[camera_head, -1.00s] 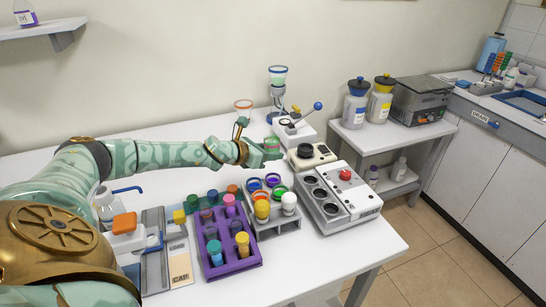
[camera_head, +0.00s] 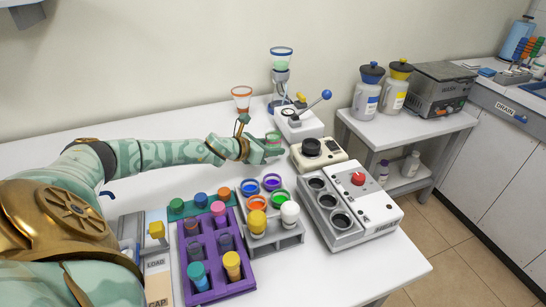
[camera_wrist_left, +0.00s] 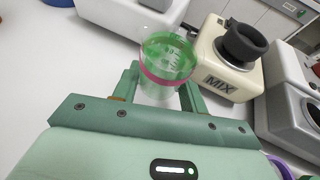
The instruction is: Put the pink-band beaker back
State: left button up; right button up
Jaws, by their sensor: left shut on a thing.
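The pink-band beaker (camera_wrist_left: 166,68) is a clear cup with a pink band and green markings. In the left wrist view it sits between the fingers of my left gripper (camera_wrist_left: 158,88), which is shut on it. In the head view the beaker (camera_head: 273,138) shows at the end of my left arm, beside the mixer. My left gripper (camera_head: 266,150) is there, its fingers partly hidden. I cannot tell whether the beaker touches the table. My right gripper is not in view.
A cream mixer (camera_head: 318,152) marked MIX stands just right of the beaker. A grey unit with round wells (camera_head: 350,205) is nearer. A grey rack (camera_head: 275,240) with coloured rings and a purple rack (camera_head: 215,250) stand in front. A funnel stand (camera_head: 281,85) is behind.

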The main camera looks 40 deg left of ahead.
pick_arm(q)
jog(key=shift+f, duration=1.1)
jog(key=shift+f+b, duration=0.15)
jog(key=shift+b, duration=0.2)
jog(key=o, duration=1)
